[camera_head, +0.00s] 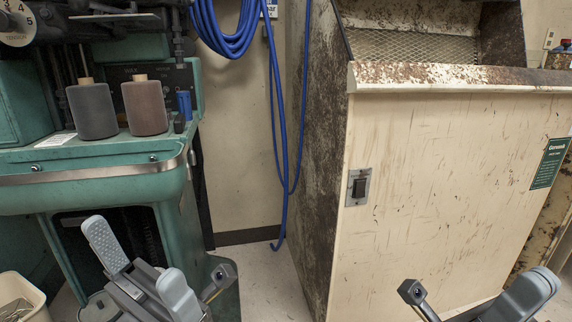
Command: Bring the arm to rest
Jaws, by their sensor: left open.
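My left gripper (141,268) is at the bottom left, in front of the green stitching machine (95,170). Its two grey finger pads stand well apart with nothing between them. My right gripper (532,292) is at the bottom right corner, in front of the cream cabinet (450,180). It is partly cut off by the frame edge, and its grey pads overlap in this view, so the gap between them does not show. I see nothing held in it.
Two thread spools, one grey (92,110) and one brown (145,106), stand on the machine's ledge. A blue hose (277,130) hangs down between machine and cabinet. A pale bin (22,297) is at the lower left. Bare floor (275,285) shows between the grippers.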

